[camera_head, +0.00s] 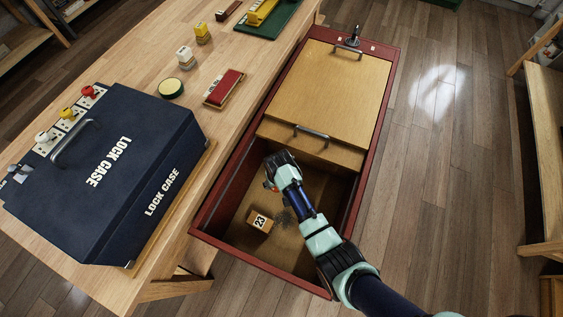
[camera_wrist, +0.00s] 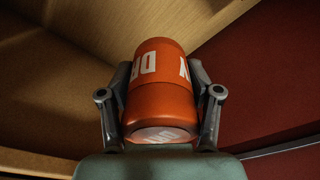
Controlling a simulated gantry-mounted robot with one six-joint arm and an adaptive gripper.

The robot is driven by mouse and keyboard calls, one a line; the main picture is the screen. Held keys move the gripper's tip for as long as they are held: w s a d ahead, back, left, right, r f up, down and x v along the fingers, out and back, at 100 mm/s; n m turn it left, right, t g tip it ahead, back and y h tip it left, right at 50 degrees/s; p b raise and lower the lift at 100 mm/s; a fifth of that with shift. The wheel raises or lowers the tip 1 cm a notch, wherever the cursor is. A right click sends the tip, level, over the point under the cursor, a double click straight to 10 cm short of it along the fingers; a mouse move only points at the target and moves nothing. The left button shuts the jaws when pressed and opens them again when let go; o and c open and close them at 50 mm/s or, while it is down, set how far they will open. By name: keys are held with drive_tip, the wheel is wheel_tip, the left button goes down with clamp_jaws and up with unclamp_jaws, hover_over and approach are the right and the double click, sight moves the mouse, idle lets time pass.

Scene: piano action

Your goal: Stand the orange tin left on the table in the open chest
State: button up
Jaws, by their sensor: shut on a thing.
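My gripper (camera_wrist: 161,95) is shut on the orange tin (camera_wrist: 160,92), with one finger on each side, in the wrist view. The tin has white lettering, part of it hidden by the fingers. In the head view my gripper (camera_head: 270,182) is over the open near compartment of the red chest (camera_head: 252,257), by its left wall. Only a small orange bit of the tin (camera_head: 267,185) shows there. Wood and a dark red wall show around the tin in the wrist view; I cannot tell whether it touches the floor.
A wooden block marked 23 (camera_head: 259,222) lies on the compartment floor. A wooden panel with a handle (camera_head: 312,146) covers the chest's far part. The table (camera_head: 150,65) at left holds a dark lock case (camera_head: 110,165), a red brush-like block (camera_head: 224,88) and a round tin (camera_head: 171,88).

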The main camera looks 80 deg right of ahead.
sight(277, 199)
wheel_tip(277, 199, down, 18)
drive_tip(key=b, duration=0.8)
drive_tip(key=shift+r+b, duration=0.25)
drive_tip(key=shift+b, duration=0.05)
drive_tip(key=shift+f, duration=0.2)
drive_tip(key=o, duration=1.3)
drive_tip(key=shift+r, duration=0.1)
drive_tip(key=shift+r, duration=0.1)
drive_tip(key=r+p, duration=0.2)
drive_tip(key=r, duration=0.2)
drive_tip(key=a+r+p, duration=0.1)
drive_tip(key=r+p, duration=0.2)
drive_tip(key=r, duration=0.1)
drive_tip(key=s+r+p, duration=0.1)
drive_tip(key=r+p, duration=0.1)
drive_tip(key=r, duration=0.2)
drive_tip(key=shift+a, duration=0.25)
